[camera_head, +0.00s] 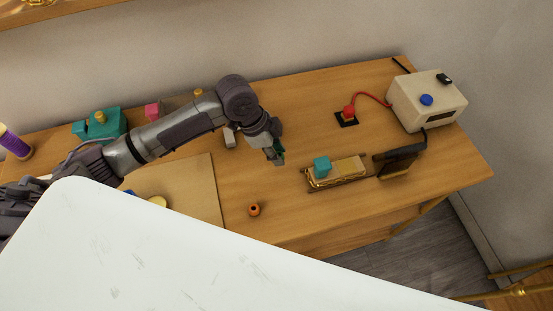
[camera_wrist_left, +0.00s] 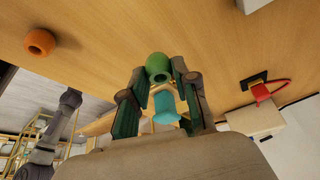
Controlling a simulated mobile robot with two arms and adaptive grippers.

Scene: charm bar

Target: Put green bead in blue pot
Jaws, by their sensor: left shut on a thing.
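My left gripper (camera_head: 278,157) is above the wooden table, left of the tray with the teal block. In the left wrist view it (camera_wrist_left: 163,82) is shut on a green bead (camera_wrist_left: 158,66), a rounded piece with a hole, held between the fingertips. In the head view the fingers largely hide the bead. A small blue piece (camera_head: 130,193) shows beside a yellow round piece (camera_head: 157,202) at the edge of my white body panel. It may be the blue pot, but most of it is hidden.
An orange bead (camera_head: 254,210) lies near the front edge. The teal block (camera_head: 321,168) stands on a narrow wooden tray (camera_head: 350,182). A board (camera_head: 190,180) lies left; bare table surrounds the orange bead.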

